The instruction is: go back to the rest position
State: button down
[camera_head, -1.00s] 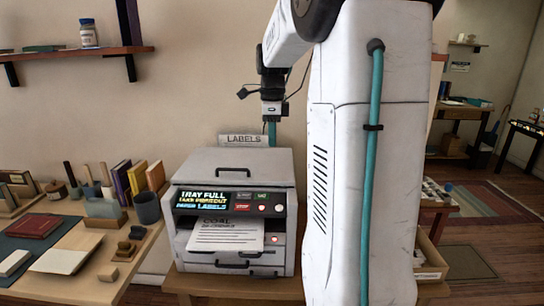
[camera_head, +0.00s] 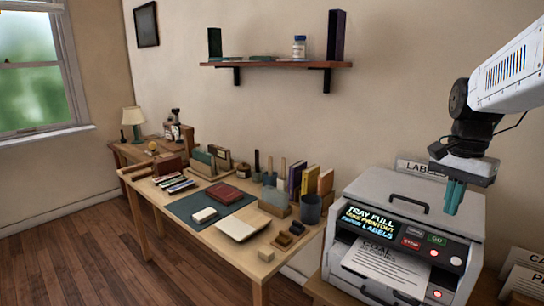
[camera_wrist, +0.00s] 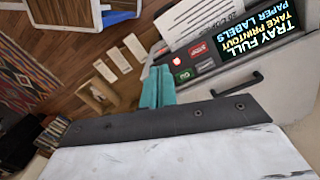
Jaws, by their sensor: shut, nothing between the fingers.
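My gripper (camera_head: 454,197) hangs from my arm at the right of the head view, in front of the label printer's upper right side. Its teal fingers are together with nothing between them; they also show in the wrist view (camera_wrist: 157,88). The white printer (camera_head: 410,204) stands below and beside it, and shows in the wrist view too (camera_wrist: 285,95). Its display reads "TRAY FULL TAKE PRINTOUT PAPER LABELS". A printed sheet (camera_head: 385,268) lies in its front tray.
A wooden table (camera_head: 240,262) with books, a dark mat and small blocks stands left of the printer. A wall shelf (camera_head: 275,65) holds a jar (camera_head: 299,48) and books. A "LABELS" sign (camera_head: 420,167) stands behind the printer. Open wooden floor (camera_head: 95,250) lies at the left.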

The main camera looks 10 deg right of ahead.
jog(key=s+a+f+n+t, duration=0.1)
jog(key=s+a+n, duration=0.6)
jog(key=a, duration=0.3)
jog(key=s+a+f+n, duration=0.2)
jog(key=s+a+n, duration=0.5)
jog(key=a, duration=0.3)
jog(key=shift+f+t, duration=0.25)
jog(key=shift+t, duration=0.15)
